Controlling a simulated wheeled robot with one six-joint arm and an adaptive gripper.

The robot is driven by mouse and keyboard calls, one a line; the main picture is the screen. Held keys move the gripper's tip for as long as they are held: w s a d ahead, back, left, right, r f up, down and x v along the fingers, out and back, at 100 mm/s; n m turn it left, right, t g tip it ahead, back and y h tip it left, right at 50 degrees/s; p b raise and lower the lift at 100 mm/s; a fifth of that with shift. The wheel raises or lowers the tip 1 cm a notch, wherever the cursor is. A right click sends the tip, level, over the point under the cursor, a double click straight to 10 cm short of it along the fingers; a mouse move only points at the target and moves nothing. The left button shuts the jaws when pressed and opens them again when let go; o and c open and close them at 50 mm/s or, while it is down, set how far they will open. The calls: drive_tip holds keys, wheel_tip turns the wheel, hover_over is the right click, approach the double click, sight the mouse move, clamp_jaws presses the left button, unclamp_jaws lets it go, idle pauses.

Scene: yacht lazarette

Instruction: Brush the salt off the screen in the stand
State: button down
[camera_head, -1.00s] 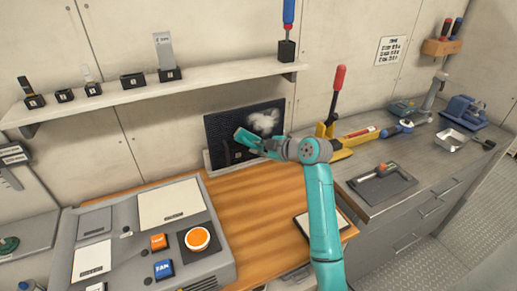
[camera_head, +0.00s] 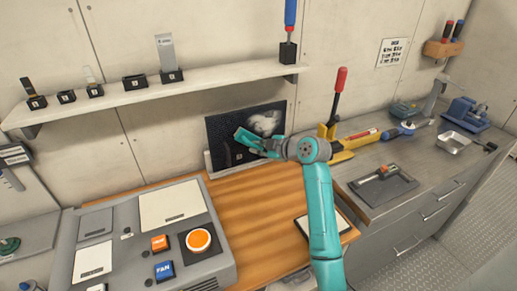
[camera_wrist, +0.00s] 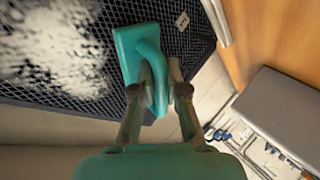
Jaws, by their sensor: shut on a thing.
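The dark mesh screen (camera_head: 222,126) leans upright in a pale stand (camera_head: 208,164) at the back of the wooden counter. A white salt patch (camera_head: 264,121) lies on its upper right part. It also shows large at the left of the wrist view (camera_wrist: 50,45). My gripper (camera_head: 268,148) is shut on the handle of a teal brush (camera_head: 245,136). In the wrist view the brush (camera_wrist: 133,48) lies over the mesh, just right of the salt. Its working face is hidden, so I cannot tell whether it touches the mesh.
A shelf (camera_head: 150,95) with small holders runs above the screen. A grey console (camera_head: 110,235) with an orange button fills the front left. A red-handled yellow tool (camera_head: 335,120) stands right of the screen. The wooden counter (camera_head: 255,195) before the screen is mostly clear.

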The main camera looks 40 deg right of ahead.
sight(252, 135)
drive_tip(key=shift+w+d, duration=0.2)
drive_tip(key=shift+w, duration=0.45)
drive_tip(key=shift+s+d+r, duration=1)
drive_tip(key=shift+s+d, duration=0.9)
drive_tip(key=shift+d, duration=4.7)
drive_tip(key=shift+w+a, duration=0.75)
drive_tip(key=shift+a, duration=1.45)
drive_tip(key=shift+w+a, duration=0.7)
drive_tip(key=shift+a, duration=1.45)
drive_tip(key=shift+w+a, duration=0.75)
drive_tip(key=shift+a, duration=1.45)
drive_tip(key=shift+r, duration=0.95)
drive_tip(key=shift+s+d, duration=0.25)
drive_tip(key=shift+d, duration=0.7)
drive_tip(key=shift+s+d, duration=0.2)
drive_tip(key=shift+d, duration=0.7)
